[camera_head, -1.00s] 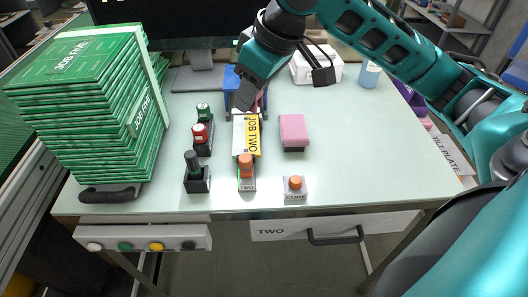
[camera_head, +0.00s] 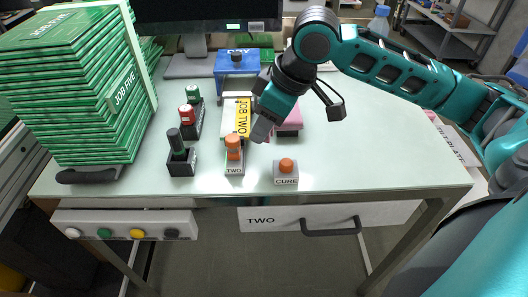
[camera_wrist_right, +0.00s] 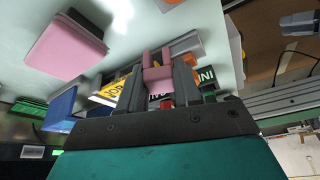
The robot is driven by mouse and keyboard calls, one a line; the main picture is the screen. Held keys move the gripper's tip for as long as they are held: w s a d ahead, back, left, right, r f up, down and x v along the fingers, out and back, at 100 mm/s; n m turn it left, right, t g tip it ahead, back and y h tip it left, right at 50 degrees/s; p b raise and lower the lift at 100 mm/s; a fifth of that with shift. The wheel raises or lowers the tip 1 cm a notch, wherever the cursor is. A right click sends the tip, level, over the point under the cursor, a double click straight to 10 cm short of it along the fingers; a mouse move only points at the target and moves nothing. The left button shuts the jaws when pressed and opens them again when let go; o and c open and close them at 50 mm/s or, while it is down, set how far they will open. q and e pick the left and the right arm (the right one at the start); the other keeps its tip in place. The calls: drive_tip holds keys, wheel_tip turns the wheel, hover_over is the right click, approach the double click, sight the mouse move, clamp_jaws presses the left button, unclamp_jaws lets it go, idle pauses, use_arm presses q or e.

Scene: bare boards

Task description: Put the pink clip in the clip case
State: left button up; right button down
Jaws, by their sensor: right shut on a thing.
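The pink clip (camera_wrist_right: 157,72) is between the fingers of my right gripper (camera_wrist_right: 160,80) in the right wrist view, and the jaws are shut on it. In the head view my right gripper (camera_head: 262,130) hangs over the board, just right of the yellow-and-white JOB TWO piece (camera_head: 242,118) and in front of a pink-topped block (camera_head: 291,121), which it partly covers. The clip is hidden there. I cannot tell for sure which thing is the clip case; a blue box (camera_head: 236,87) with a dark knob stands behind JOB TWO. My left gripper is not in view.
A tall stack of green JOB FIVE boards (camera_head: 75,100) fills the left. Orange-topped TWO (camera_head: 233,150) and CURE (camera_head: 286,170) pieces sit near the front edge. The table's right side is clear.

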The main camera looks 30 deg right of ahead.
sight(258, 157)
wheel_tip(258, 157, down, 6)
drive_tip(key=shift+b, duration=0.8)
drive_tip(key=c, duration=0.8)
unclamp_jaws()
